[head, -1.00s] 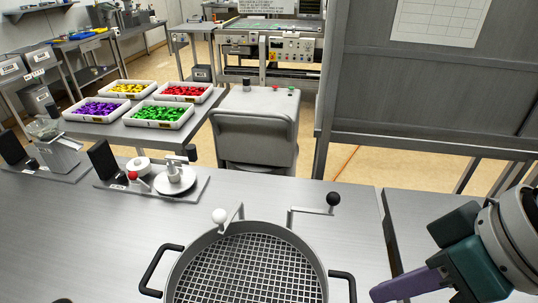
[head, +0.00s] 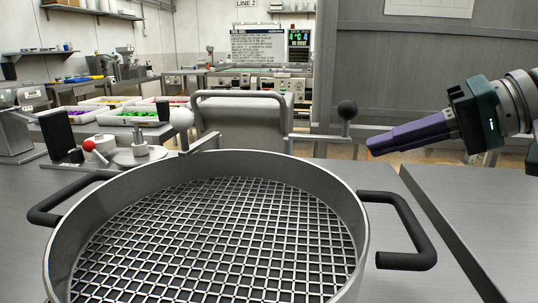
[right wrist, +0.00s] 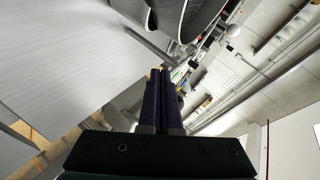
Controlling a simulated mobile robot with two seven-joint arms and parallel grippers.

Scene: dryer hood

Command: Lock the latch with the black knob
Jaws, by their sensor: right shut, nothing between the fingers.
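The black knob (head: 347,109) stands upright on the end of a grey latch arm (head: 315,138) at the far right rim of a round metal drum with a mesh top (head: 215,240). A second latch with a white knob (head: 181,117) sits at the far left rim. My right gripper (head: 370,148) comes in from the right with its purple fingers shut and empty. In the picture its tips are just right of and below the black knob, with a visible gap. In the right wrist view the shut fingers (right wrist: 161,75) point toward the drum's edge. My left gripper is out of view.
Black side handles (head: 405,235) stick out from the drum at right and left. A fixture with a red knob (head: 89,146) stands behind left. A grey chair-like unit (head: 240,130) is behind the drum. Bare metal table lies to the right.

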